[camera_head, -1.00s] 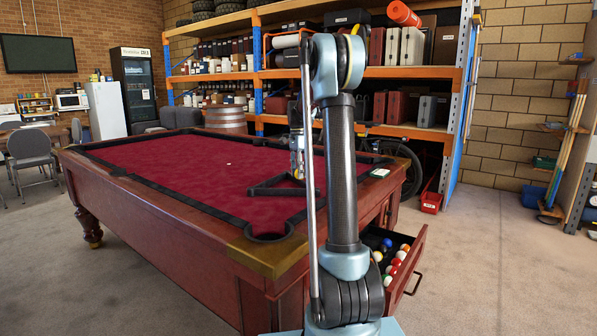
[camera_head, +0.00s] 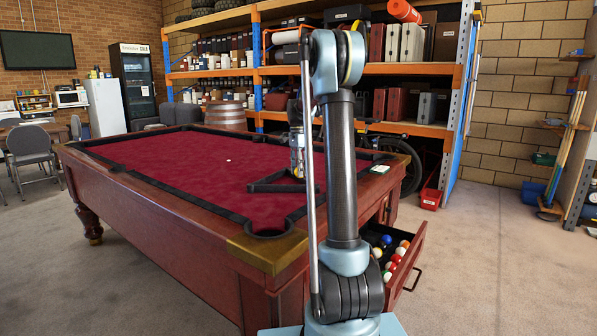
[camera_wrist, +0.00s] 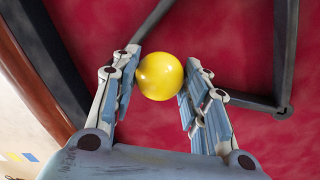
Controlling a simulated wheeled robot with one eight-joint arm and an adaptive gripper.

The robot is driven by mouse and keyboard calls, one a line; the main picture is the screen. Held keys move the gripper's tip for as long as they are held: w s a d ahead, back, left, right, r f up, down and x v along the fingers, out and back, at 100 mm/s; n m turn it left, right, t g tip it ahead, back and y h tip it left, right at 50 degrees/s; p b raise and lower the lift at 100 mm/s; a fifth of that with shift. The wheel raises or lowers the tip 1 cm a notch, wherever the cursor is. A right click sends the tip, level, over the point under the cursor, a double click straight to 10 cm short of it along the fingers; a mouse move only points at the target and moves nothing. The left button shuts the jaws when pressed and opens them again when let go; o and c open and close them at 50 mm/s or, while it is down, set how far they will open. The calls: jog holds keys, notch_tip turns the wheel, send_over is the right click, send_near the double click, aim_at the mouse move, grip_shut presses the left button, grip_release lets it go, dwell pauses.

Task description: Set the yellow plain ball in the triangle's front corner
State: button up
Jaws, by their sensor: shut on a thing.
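A plain yellow ball (camera_wrist: 159,76) sits between the fingertips of my gripper (camera_wrist: 158,82) in the wrist view, with a finger against each side. The black triangle (camera_wrist: 240,98) lies on the red cloth; one bar runs behind the ball and a corner shows at the right. In the head view the triangle (camera_head: 262,187) lies on the table near my gripper (camera_head: 298,172). The ball is not clear there, and my arm covers part of the triangle. I cannot tell how high the ball is above the cloth.
The pool table (camera_head: 160,205) has dark cushions and a corner pocket (camera_head: 268,232) at the near end. An open drawer (camera_head: 408,262) holds several balls below my arm's right side. A small white ball (camera_head: 228,160) lies on the cloth. The cloth left of the triangle is clear.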

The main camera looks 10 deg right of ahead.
jog(key=shift+f, duration=0.95)
dwell(0.6)
jog(key=o, duration=1.2)
